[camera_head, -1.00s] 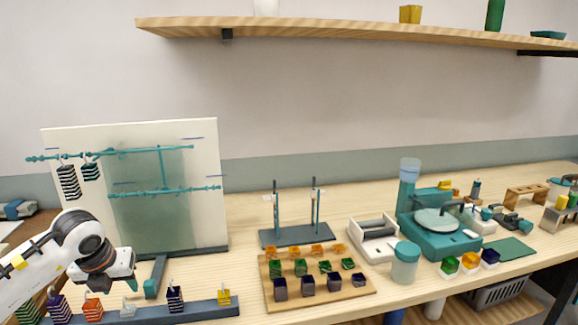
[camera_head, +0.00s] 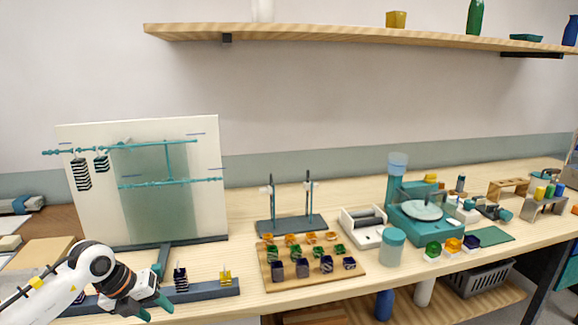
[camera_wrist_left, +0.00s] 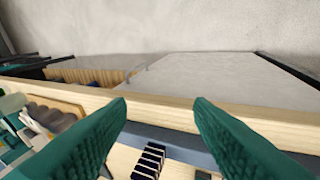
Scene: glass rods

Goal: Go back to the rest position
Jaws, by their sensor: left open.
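My left gripper (camera_head: 150,307) comes in from the lower left in the head view, low in front of the dark rail (camera_head: 210,288) at the table's front. Its teal fingers are apart with nothing between them; the gap also shows in the left wrist view (camera_wrist_left: 160,105). In the wrist view a black-and-white striped piece (camera_wrist_left: 149,162) shows low, beyond the fingers. My right gripper is not in view.
A white panel with teal rods (camera_head: 90,215) stands behind the arm, with striped pieces (camera_head: 81,174) hanging from it. A wooden tray (camera_head: 345,279) of coloured cubes lies to the right. Further right stands a teal machine (camera_head: 420,230). A shelf (camera_head: 350,32) runs above.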

